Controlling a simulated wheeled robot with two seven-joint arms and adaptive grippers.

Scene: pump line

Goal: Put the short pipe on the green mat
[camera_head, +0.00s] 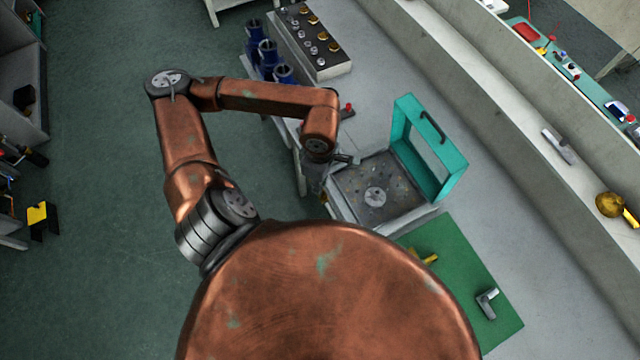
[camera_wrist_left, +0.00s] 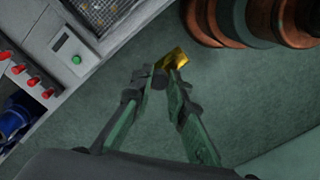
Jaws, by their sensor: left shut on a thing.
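My left gripper (camera_wrist_left: 168,74) is shut on a short brass-yellow piece, which looks like the short pipe (camera_wrist_left: 174,58); only its end shows past the fingertips. In the head view my left gripper (camera_head: 316,186) hangs at the near left edge of the bench, beside the teal-lidded case, and the piece cannot be made out there. The green mat (camera_head: 465,262) lies on the bench to the right, apart from the gripper. A grey angled fitting (camera_head: 487,303) and a yellow piece (camera_head: 428,258) lie on it. My body hides the mat's near left part. My right gripper is out of view.
Several blue holders (camera_head: 268,55) and a rack of fittings (camera_head: 312,42) stand at the back. The mat's middle is bare.

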